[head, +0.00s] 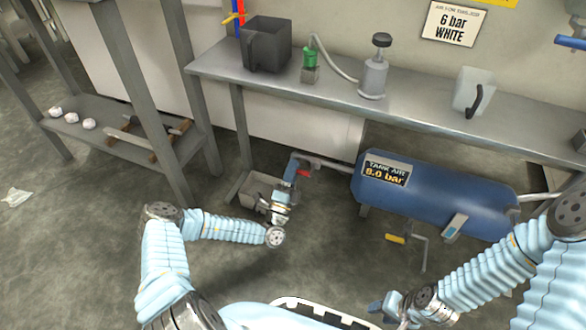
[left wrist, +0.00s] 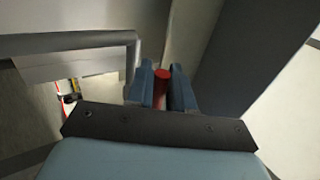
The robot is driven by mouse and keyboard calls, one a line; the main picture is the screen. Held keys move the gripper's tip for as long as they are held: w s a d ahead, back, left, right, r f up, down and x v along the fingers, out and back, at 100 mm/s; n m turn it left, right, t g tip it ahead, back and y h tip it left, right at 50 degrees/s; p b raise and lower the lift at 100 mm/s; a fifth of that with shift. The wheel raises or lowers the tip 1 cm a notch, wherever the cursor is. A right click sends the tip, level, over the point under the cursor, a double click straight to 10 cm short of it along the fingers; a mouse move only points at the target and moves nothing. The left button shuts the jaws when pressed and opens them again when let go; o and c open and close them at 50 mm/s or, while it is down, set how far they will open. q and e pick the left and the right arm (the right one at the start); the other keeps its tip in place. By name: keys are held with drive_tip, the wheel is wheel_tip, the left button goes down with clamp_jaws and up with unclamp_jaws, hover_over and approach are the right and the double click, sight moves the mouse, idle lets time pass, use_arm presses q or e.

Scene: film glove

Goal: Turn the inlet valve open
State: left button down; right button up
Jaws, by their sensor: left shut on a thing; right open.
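The inlet valve has a red handle (head: 303,173) beside the grey pipe (head: 330,163) at the left end of the blue tank (head: 430,198). The tank's label reads "TANK AIR 8.0 bar". My left gripper (head: 296,165) is at this handle. In the left wrist view, its two blue fingers (left wrist: 161,72) are shut on the red handle (left wrist: 162,88), which stands between them. The fingers and arm hide much of the valve body. My right gripper (head: 388,308) is open and empty at the bottom of the head view, well away from the valve.
A yellow handle (head: 395,238) sits under the tank. A shelf rack (head: 110,135) stands left.

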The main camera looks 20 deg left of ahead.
use_arm(q)
drive_tip(key=shift+f, duration=0.1)
idle(0.3)
drive_tip(key=c, duration=1.1)
unclamp_jaws()
drive_tip(key=shift+c, duration=0.2)
drive_tip(key=v, duration=1.3)
drive_tip(key=shift+s+f+p, duration=0.15)
drive_tip(key=shift+s+p, duration=0.2)
drive_tip(key=shift+p, duration=0.1)
